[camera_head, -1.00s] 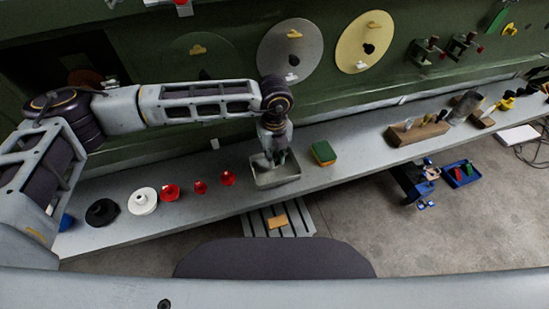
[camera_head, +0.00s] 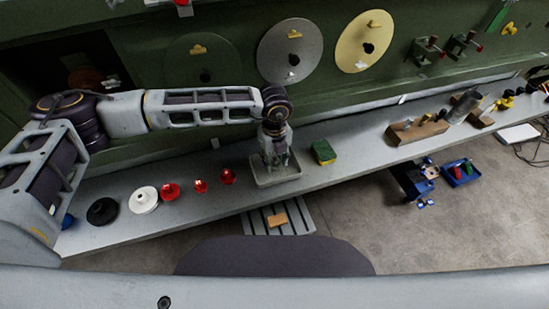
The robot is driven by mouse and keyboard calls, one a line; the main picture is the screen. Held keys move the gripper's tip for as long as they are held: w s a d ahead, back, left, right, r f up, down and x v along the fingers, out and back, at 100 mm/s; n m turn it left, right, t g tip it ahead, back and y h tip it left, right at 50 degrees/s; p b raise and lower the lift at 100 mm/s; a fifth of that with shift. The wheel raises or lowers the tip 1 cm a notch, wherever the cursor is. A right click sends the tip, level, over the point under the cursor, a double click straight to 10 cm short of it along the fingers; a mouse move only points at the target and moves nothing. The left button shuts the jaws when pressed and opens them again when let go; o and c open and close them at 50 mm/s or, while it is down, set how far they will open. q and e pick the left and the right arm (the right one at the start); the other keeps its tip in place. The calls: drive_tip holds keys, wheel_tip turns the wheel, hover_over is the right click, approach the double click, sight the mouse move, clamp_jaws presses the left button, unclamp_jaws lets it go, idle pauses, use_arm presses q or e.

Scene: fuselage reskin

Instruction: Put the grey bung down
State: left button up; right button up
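My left gripper (camera_head: 275,162) points down into a grey tray (camera_head: 292,177) on the long grey shelf. Its fingertips are small and partly lost against the tray, so I cannot tell whether they are open or shut. I cannot make out a grey bung, in the fingers or in the tray; grey on grey hides it if it is there. My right gripper is not in view.
Left of the tray on the shelf (camera_head: 330,186) stand red pieces (camera_head: 228,176), a white disc piece (camera_head: 143,200) and a black one (camera_head: 102,211). A green and yellow sponge (camera_head: 323,152) lies right of the tray.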

sight(275, 159)
use_arm(q)
drive_tip(key=shift+r, duration=0.15)
wheel_tip(275, 159, up, 10)
drive_tip(key=b, duration=0.2)
drive_tip(key=shift+b, duration=0.3)
drive_tip(key=shift+r, duration=0.9)
